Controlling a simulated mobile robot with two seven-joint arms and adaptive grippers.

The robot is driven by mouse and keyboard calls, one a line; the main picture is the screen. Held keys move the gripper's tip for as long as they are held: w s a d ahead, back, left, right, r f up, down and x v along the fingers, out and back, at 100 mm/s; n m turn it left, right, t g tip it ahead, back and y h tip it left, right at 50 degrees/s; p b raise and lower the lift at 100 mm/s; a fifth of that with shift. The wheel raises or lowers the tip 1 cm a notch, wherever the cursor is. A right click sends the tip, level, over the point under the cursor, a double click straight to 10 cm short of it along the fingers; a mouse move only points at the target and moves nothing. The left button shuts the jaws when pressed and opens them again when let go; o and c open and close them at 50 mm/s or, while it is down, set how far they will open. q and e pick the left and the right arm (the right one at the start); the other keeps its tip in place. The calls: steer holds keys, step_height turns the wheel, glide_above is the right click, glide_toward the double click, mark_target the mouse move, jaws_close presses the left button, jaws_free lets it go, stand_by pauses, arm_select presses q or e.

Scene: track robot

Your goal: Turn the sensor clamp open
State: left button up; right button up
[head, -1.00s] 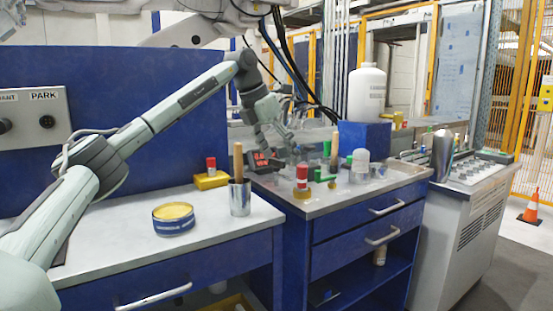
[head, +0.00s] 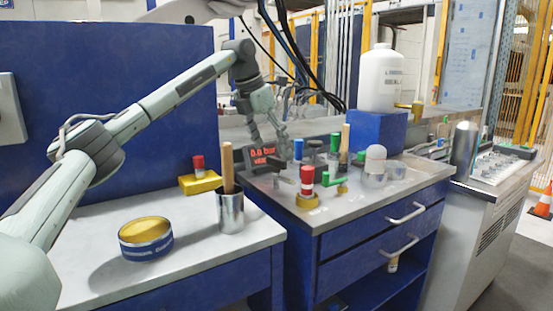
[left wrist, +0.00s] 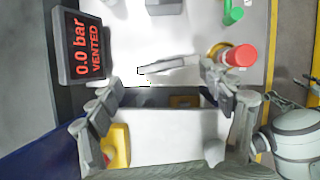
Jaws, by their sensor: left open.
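My left gripper (head: 268,140) hangs above the back left of the right-hand bench, beside a small black display (head: 263,159). In the left wrist view, the open gripper (left wrist: 163,90) has its two fingers wide apart with nothing between the tips. A slim pale bar (left wrist: 168,66) lies just past the fingertips, over the white surface; I cannot tell whether it is the sensor clamp's lever. The display (left wrist: 85,47) reads "0.0 bar VENTED" in red. No clamp can be made out clearly in the head view. My right gripper is not in view.
On the right bench stand a red-topped part (head: 307,183), a green-handled part (head: 335,183) and a white bottle (head: 382,80) on a blue block (head: 376,132). The left bench holds a yellow tin (head: 146,238), a metal cup (head: 230,210) and a yellow block (head: 200,183).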

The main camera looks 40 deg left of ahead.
mark_target(276, 158)
arm_select(q)
steer(key=x, duration=0.4)
steer(key=shift+w+f, duration=0.15)
steer(key=shift+f, duration=0.25)
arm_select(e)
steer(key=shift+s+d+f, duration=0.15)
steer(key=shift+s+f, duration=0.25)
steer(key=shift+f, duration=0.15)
arm_select(q)
steer(key=shift+c, duration=0.2)
steer(key=c, duration=1.1)
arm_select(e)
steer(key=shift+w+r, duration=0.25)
